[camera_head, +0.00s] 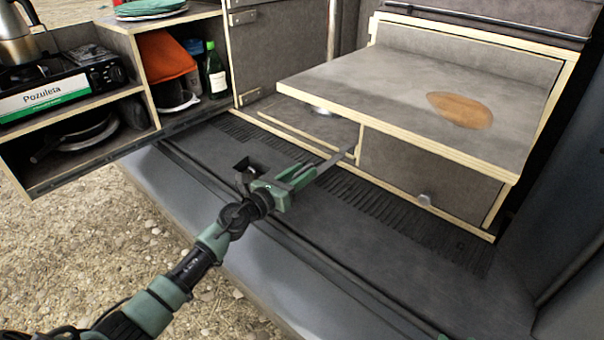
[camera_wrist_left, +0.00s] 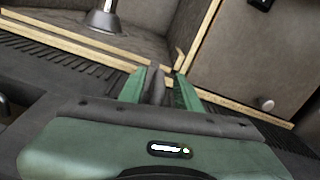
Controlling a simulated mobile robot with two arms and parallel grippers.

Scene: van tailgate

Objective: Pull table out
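The table (camera_head: 390,92) is a grey top with a pale wood edge and a brown oval patch. It juts out over the cabinet in the van at the right of the head view. My left gripper (camera_head: 312,176) is in front of the open compartment, lower than the tabletop and apart from it. A thin grey bar shows at its fingertips, pointing to the divider's wood edge. In the left wrist view the fingers (camera_wrist_left: 168,82) are close together, with a dark grey piece beside the left one. Whether they grip anything is unclear.
The cabinet front (camera_head: 415,180) has a round knob (camera_head: 425,200). A metal table-leg base (camera_wrist_left: 102,20) stands in the open compartment. A shelf unit with a stove (camera_head: 60,90) and a bottle (camera_head: 215,72) stands left. The ribbed van floor is mostly clear.

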